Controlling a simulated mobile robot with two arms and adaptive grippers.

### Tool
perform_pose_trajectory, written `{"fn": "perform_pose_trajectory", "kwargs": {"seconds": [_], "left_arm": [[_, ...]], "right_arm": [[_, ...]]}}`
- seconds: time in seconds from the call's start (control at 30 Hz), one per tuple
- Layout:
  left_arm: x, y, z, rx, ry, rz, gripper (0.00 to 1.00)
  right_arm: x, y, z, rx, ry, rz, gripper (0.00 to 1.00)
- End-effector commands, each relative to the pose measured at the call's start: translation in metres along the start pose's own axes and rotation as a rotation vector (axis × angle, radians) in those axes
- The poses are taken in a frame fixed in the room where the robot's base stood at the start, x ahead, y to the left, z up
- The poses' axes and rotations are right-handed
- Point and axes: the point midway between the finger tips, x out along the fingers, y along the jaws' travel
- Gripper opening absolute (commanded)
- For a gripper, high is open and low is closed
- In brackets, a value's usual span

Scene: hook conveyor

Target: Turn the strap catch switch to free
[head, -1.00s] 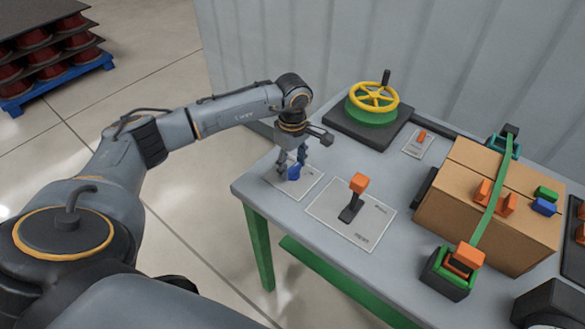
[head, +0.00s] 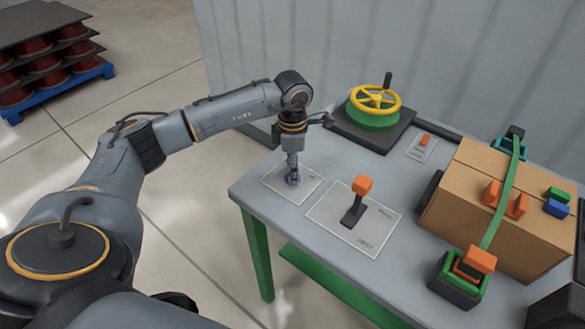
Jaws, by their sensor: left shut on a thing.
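My left gripper (head: 293,176) points straight down at the near left corner of the table. It is shut on a small blue switch knob (head: 292,181), which shows only as a sliver between and beside the fingers. The knob stands on a pale label plate (head: 309,189); the lettering is too small to read, and I cannot tell which way the knob points. A green strap (head: 503,195) runs over a cardboard box (head: 461,193), with an orange-topped green catch (head: 471,268) at its near end. My right gripper is not in view.
An orange-topped lever (head: 357,199) stands on a larger plate just right of my left gripper. A yellow handwheel (head: 375,97) on a dark base is behind. A small orange switch (head: 424,139) lies on a plate near the box. A grey wall (head: 290,40) bounds the back.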

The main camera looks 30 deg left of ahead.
Motion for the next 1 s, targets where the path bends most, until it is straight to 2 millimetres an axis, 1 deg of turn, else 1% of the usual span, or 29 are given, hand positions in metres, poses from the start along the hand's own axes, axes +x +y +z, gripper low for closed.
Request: {"fn": "perform_pose_trajectory", "kwargs": {"seconds": [0.23,0.7,0.73,0.77,0.8,0.83,1.0], "left_arm": [[0.0000,0.0002,-0.0003,-0.063,0.000,0.000,0.21],[-0.0001,0.0003,-0.0005,-0.077,0.001,0.000,0.21],[-0.0001,0.0003,-0.0005,-0.077,0.001,0.000,0.57],[-0.0001,0.0003,-0.0004,-0.077,0.000,0.000,0.63],[-0.0001,0.0003,-0.0004,-0.077,0.000,0.000,0.71],[-0.0001,0.0003,-0.0004,-0.076,0.000,0.000,0.75],[-0.0001,0.0001,-0.0003,-0.075,0.000,0.000,0.75]], "right_arm": [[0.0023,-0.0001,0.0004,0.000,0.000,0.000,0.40],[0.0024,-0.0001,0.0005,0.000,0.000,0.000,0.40],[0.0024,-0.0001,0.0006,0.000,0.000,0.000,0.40],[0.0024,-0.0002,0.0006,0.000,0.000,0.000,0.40],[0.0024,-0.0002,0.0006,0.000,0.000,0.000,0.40],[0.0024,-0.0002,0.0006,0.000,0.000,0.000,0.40],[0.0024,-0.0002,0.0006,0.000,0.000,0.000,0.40]]}}
